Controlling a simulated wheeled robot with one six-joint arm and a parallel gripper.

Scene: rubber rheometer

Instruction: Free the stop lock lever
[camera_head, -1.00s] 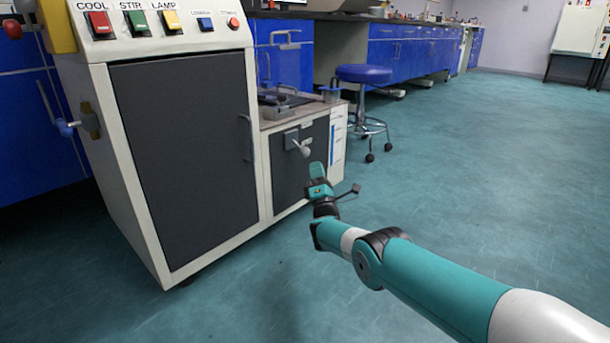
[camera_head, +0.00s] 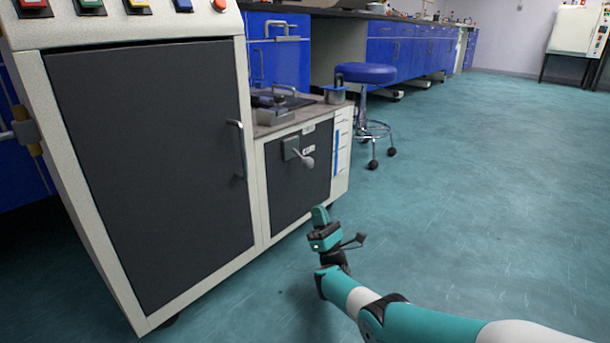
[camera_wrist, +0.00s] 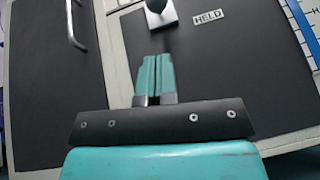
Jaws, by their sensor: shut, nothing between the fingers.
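The stop lock lever (camera_head: 303,158) is a pale grey handle on a square plate on the dark front panel of the low cabinet, angled down to the right in the head view. In the wrist view the lever (camera_wrist: 159,17) shows only in part at the top edge, beside a label reading HELD (camera_wrist: 208,18). My gripper (camera_head: 320,213) is below the lever and in front of the panel, apart from it in the head view. In the wrist view its two teal fingers (camera_wrist: 155,77) are together, with nothing between them, just below the lever.
A tall cabinet with a dark door (camera_head: 150,165) and a vertical handle (camera_head: 237,149) stands to the left. A blue stool (camera_head: 366,74) stands behind on the right. The floor to the right is clear.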

